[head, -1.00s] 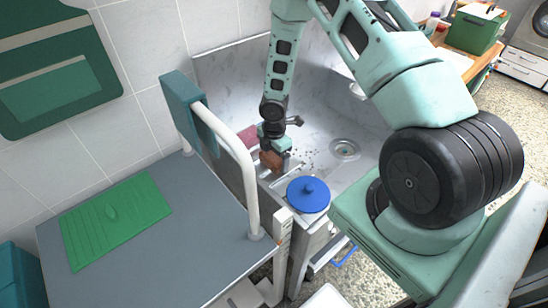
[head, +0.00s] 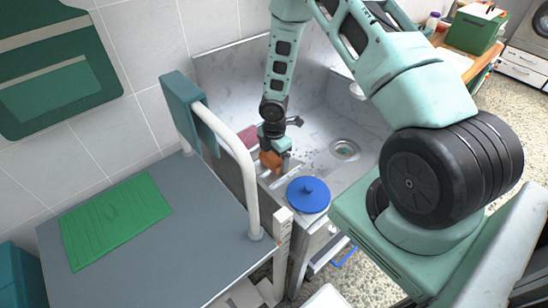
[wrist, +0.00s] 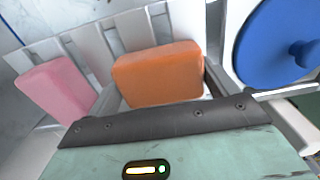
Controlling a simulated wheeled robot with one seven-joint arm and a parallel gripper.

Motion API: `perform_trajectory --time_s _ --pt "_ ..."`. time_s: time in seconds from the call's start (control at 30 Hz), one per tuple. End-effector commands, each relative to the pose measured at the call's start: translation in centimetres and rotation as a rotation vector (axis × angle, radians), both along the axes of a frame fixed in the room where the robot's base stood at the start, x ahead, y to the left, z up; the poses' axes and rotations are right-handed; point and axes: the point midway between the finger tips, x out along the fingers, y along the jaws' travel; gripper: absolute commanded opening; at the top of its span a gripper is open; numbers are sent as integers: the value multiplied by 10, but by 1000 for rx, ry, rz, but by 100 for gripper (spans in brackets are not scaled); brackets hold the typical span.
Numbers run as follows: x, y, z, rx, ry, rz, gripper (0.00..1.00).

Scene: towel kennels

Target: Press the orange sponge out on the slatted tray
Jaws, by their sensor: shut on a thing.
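The orange sponge (head: 270,160) is a rounded block at the near left edge of the sink. It also shows in the wrist view (wrist: 158,75), standing over the slatted tray. The white slats of the tray (wrist: 132,36) show behind the sponge, and a bit of tray shows in the head view (head: 287,181). My gripper (head: 273,150) points down at the tray and is shut on the orange sponge. The fingers are mostly hidden. I cannot tell whether the sponge's underside touches the slats.
A pink sponge (wrist: 55,88) stands left of the orange one. A blue lid with a knob (head: 308,195) is close on the right. A white rail (head: 246,180) with a teal cloth (head: 186,105) rises left of the sink. The basin near the drain (head: 345,150) is clear.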

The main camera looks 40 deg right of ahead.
Motion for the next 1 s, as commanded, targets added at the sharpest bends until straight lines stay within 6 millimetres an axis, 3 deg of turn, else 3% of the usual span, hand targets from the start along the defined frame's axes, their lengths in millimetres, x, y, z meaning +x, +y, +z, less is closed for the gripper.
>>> perform_trajectory --time_s 0.27,1.0 --pt "-2 1 2 2 5 0 64" --pt "-1 0 61 1 1 -1 64"
